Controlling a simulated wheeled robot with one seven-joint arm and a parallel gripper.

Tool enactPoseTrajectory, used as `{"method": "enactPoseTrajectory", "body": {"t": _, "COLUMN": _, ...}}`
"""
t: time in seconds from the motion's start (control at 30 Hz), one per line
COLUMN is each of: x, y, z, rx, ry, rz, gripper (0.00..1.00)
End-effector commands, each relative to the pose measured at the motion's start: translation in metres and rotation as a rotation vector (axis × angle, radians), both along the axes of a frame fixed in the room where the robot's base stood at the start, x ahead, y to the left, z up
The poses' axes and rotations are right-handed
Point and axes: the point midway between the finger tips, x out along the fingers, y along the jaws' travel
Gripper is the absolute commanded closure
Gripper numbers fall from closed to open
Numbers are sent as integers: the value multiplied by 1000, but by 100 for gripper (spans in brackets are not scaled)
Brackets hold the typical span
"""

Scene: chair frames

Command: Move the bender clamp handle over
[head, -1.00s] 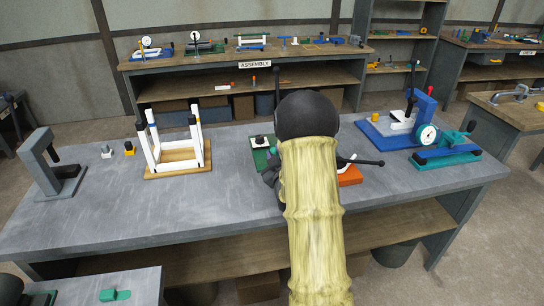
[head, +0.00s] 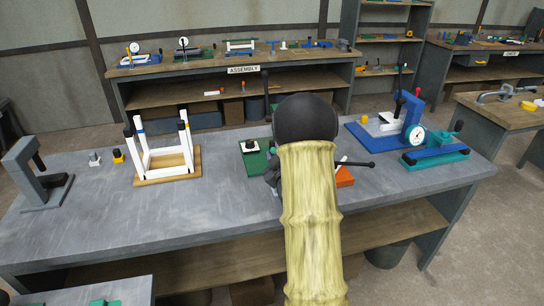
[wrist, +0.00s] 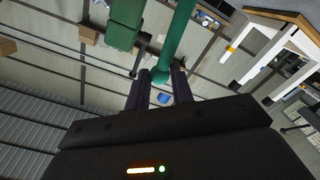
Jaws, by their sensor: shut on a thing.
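In the wrist view a green rod (wrist: 182,35) comes down from the top, and its lower end lies between the fingertips of my gripper (wrist: 158,78). My gripper is shut on this rod, which I take to be the bender clamp handle. A wider green block (wrist: 125,24) shows to its left. In the head view my arm covers the gripper and most of the fixture at the bench's middle. A green plate (head: 253,160) with a black knob and an orange base (head: 345,177) stick out on either side. A black-tipped lever (head: 356,163) points right above the orange base.
The grey bench (head: 110,215) holds a grey press (head: 38,175) and a white-legged frame (head: 160,155) at left. A blue fixture (head: 385,130) with a dial and a teal one (head: 436,156) stand at right. A thin black upright (head: 265,95) rises behind my arm. The front left is bare.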

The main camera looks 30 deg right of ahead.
Motion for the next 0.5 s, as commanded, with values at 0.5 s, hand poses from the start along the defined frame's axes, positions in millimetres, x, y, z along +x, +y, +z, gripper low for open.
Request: {"method": "enactPoseTrajectory", "body": {"t": 0.5, "x": -4, "y": -14, "z": 0, "rx": -3, "ry": 1, "rz": -5, "gripper": 89}}
